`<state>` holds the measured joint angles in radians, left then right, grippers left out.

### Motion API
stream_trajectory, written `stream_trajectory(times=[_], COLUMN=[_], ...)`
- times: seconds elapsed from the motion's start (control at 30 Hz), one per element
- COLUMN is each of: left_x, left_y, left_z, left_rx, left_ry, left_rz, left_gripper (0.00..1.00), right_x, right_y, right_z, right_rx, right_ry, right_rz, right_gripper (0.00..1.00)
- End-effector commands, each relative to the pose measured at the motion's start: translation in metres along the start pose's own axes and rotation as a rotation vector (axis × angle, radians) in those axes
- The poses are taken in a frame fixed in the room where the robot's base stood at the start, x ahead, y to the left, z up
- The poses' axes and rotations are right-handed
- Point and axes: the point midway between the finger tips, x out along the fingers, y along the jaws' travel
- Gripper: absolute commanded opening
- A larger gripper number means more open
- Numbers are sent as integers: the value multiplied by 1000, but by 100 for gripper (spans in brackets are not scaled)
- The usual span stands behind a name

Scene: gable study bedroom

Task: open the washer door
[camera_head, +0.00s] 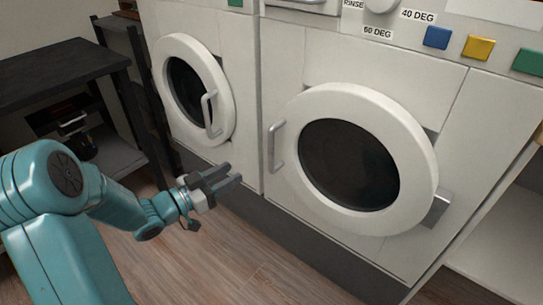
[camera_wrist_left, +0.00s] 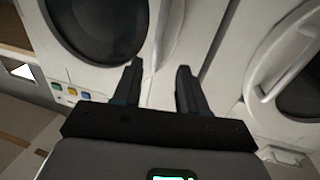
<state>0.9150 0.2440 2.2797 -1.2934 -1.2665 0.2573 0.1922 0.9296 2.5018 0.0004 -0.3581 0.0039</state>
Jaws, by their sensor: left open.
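The washer with the dial and temperature labels (camera_head: 320,55) stands at the right in the head view. Its round white door (camera_head: 425,165) with dark glass is shut, with a vertical bar handle (camera_head: 275,147) on its left side and a metal hinge on the right. My left gripper (camera_head: 233,174) is open and empty, low and left of this handle and apart from it. In the left wrist view, the open fingers (camera_wrist_left: 158,69) point toward the machine fronts, with the washer's dark door glass (camera_wrist_left: 95,25) at upper left. My right gripper is out of view.
A second white machine (camera_head: 240,75) with a similar shut round door and handle (camera_head: 209,113) stands to the left. A dark shelf unit (camera_head: 60,72) is at far left. The wooden floor (camera_head: 210,255) in front is clear.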

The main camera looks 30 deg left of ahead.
Motion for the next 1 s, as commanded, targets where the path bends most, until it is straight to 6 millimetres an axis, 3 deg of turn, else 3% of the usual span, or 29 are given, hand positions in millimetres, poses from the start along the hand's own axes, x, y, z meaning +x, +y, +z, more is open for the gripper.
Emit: stream_trajectory(times=[0.3, 0.5, 0.7, 1.0], left_x=[80, 121, 140, 143], left_y=[2, 2, 1, 1], left_z=[3, 2, 1, 0], left_rx=[2, 1, 0, -1], left_ry=[3, 3, 1, 1], left_rz=[6, 5, 2, 1], left_gripper=[42, 42, 42, 42], right_x=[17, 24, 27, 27], right_y=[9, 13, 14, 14], right_z=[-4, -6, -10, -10], right_rx=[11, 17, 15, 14], right_ry=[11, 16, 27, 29], right_rz=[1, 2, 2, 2], right_gripper=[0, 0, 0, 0])
